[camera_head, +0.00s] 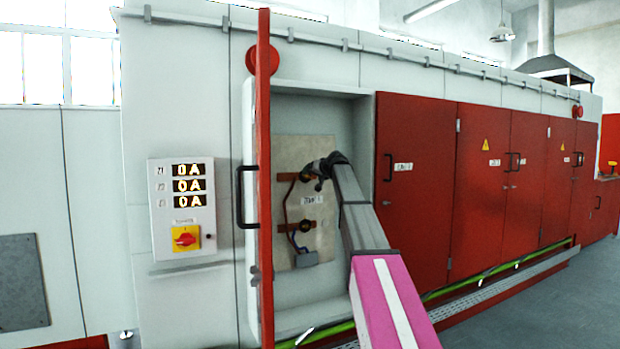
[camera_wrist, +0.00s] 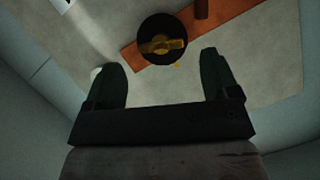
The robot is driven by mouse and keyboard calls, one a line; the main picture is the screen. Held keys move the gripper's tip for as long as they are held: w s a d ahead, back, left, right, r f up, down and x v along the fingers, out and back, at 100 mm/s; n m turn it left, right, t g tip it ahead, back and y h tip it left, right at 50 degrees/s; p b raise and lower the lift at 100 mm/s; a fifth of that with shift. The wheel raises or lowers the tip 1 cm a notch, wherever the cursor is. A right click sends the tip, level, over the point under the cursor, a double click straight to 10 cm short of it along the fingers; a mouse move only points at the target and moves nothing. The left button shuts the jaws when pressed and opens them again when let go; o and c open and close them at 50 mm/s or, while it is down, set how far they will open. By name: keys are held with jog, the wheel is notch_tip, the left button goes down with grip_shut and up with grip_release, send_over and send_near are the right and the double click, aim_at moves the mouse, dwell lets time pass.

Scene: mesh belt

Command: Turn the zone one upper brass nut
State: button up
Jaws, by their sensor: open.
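The zone one upper brass nut (camera_wrist: 162,46) shows in the wrist view as a brass piece on a dark round base, over a copper-coloured bar. In the head view the upper terminal (camera_head: 306,177) is partly hidden by my gripper (camera_head: 318,176), which is at the terminal inside the open cabinet. In the wrist view my gripper (camera_wrist: 166,82) is open, its two dark fingers apart and empty. The nut lies just beyond the fingertips, roughly between them and slightly left of centre. A lower brass nut (camera_head: 304,225) sits below on the same panel.
The open red door (camera_head: 264,180) stands edge-on left of the cabinet opening. A closed red door (camera_head: 415,190) is on its right. A cable with a grey lug (camera_head: 306,259) hangs by the lower terminal. A control box (camera_head: 182,208) with a red switch is at left.

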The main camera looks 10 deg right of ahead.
aim_at(309, 177)
jog(key=x, duration=0.3)
jog(key=shift+w+a, duration=0.1)
jog(key=shift+w, duration=0.05)
jog(key=c, duration=0.9)
jog(key=shift+c, duration=0.2)
jog(key=m+y, duration=0.1)
jog(key=m, duration=0.2)
jog(key=m+y, duration=0.2)
jog(key=m, duration=0.1)
jog(key=m+t+y, duration=0.1)
jog(key=m+y, duration=0.1)
jog(key=m, duration=0.1)
jog(key=shift+d+f+m, duration=0.25)
jog(key=shift+f+m, duration=0.05)
jog(key=shift+f, duration=0.05)
